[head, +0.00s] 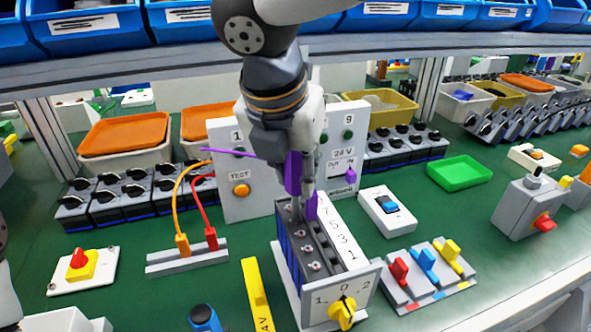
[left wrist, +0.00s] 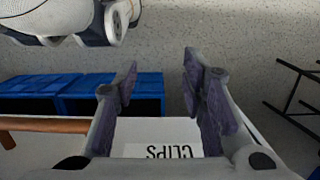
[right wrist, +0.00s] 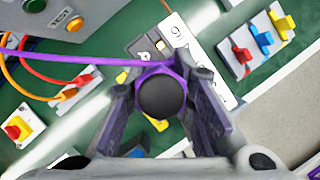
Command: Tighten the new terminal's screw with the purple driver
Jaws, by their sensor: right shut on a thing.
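My right gripper (head: 308,205) is shut on the purple driver (right wrist: 160,96), whose black-capped end faces the right wrist camera. The driver stands roughly upright over the terminal row (head: 312,252) of the rotary switch (head: 318,312). Its tip is hidden, so I cannot tell whether it touches a screw or which terminal is the new one. The switch has a yellow knob (head: 343,312) and a numbered white strip (head: 345,237). My left gripper (left wrist: 162,105) is open and empty in the left wrist view, above a white surface marked CLIPS.
A test box (head: 232,182) stands behind the switch, with orange and red leads to a grey block (head: 186,259). A thin purple line (head: 228,152) runs leftward at the gripper. A yellow strip (head: 257,300) lies left of the switch, coloured levers (head: 425,275) right.

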